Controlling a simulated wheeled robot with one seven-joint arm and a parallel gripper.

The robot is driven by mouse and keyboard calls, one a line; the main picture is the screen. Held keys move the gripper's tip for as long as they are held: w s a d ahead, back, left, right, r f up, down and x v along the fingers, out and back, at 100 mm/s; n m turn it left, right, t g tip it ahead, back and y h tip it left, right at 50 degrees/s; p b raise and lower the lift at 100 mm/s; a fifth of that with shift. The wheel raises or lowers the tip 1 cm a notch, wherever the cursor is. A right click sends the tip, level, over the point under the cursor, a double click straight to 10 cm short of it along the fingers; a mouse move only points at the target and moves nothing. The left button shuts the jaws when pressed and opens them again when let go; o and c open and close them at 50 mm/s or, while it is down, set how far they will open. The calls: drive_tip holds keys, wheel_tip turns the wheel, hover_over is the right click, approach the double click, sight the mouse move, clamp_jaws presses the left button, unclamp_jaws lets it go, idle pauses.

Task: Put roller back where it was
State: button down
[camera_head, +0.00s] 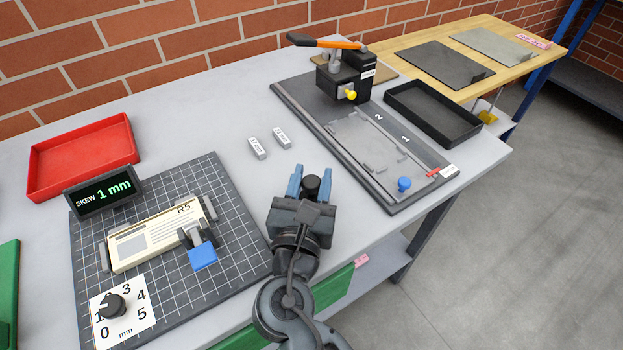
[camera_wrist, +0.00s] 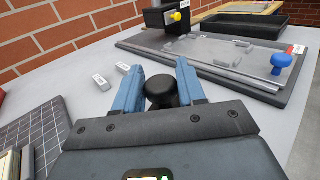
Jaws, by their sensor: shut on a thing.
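My gripper (camera_head: 311,180) is over the grey bench, between the gridded mat and the dark press base. Its blue fingers are shut on a black, round-topped handle (camera_head: 312,188), which I take to be the roller's. In the wrist view the handle (camera_wrist: 161,90) stands between the two fingers (camera_wrist: 160,86). The lower part of the roller is hidden by my gripper, so I cannot tell whether it touches the bench.
The gridded mat (camera_head: 232,212) at left carries a clamped cream strip (camera_head: 150,238) and a skew display (camera_head: 103,193). Two small grey blocks (camera_head: 257,148) lie ahead. The press base (camera_head: 292,95) with a blue knob (camera_head: 404,184) is at right. A red tray (camera_head: 83,155) is far left.

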drive_tip(key=c, duration=0.7)
unclamp_jaws()
drive_tip(key=shift+f, duration=0.1)
drive_tip(key=shift+o, duration=0.2)
drive_tip(key=shift+s, duration=0.15)
drive_tip(key=s, duration=0.4)
drive_tip(key=s+a+b, duration=0.1)
drive_tip(key=s, duration=0.6)
drive_tip(key=shift+s+a, duration=0.35)
